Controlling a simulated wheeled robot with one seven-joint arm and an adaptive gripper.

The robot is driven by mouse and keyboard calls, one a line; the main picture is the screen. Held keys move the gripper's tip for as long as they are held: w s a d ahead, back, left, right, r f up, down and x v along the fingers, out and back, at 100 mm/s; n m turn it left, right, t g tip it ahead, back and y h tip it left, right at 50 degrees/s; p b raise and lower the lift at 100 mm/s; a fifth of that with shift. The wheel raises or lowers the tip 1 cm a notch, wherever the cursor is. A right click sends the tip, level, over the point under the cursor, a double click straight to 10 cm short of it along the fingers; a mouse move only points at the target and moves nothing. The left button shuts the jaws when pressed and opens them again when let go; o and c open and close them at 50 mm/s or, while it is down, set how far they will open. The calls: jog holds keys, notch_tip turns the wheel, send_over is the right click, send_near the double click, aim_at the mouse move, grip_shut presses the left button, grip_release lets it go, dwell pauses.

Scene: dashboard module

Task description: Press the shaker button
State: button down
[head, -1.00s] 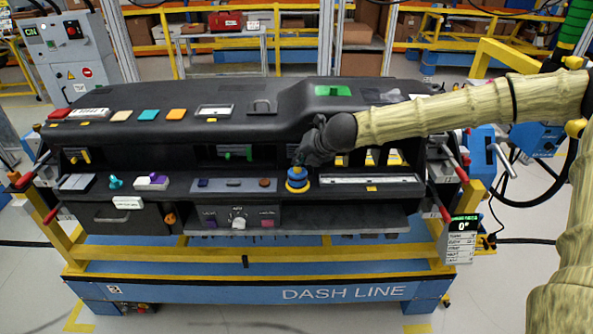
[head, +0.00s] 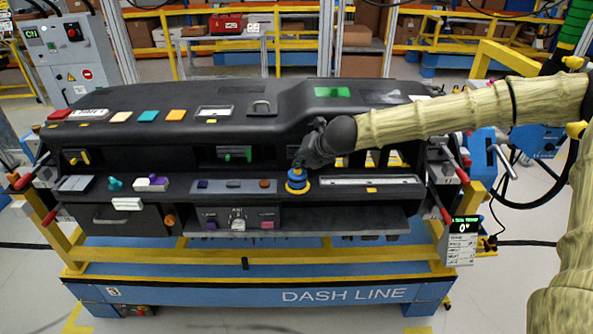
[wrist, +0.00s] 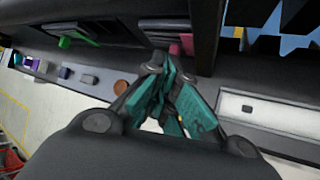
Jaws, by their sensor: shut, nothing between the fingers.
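A blue round button on a yellow ring (head: 297,186) sits on the dashboard's lower ledge, right of centre in the head view. No label on it can be read, so I take it as the shaker button. My gripper (head: 298,165) is directly above it, pointing down, with its tips at or just over the blue top; I cannot tell whether they touch. In the wrist view the teal fingers of my gripper (wrist: 172,112) are together and empty. They and the wrist housing hide the blue button there.
The black dashboard (head: 260,110) overhangs the ledge behind my gripper. A panel with small buttons (head: 233,185) lies left of the button, and a long light strip (head: 370,180) lies right. A lower shelf with knobs (head: 238,224) is in front. Open space lies before the ledge.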

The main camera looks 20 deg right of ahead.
jog(key=shift+f, duration=0.2)
dwell(0.5)
jog(key=shift+r+p, duration=0.4)
jog(key=shift+r, duration=0.45)
jog(key=shift+r+p, duration=1.7)
jog(key=shift+r, duration=0.8)
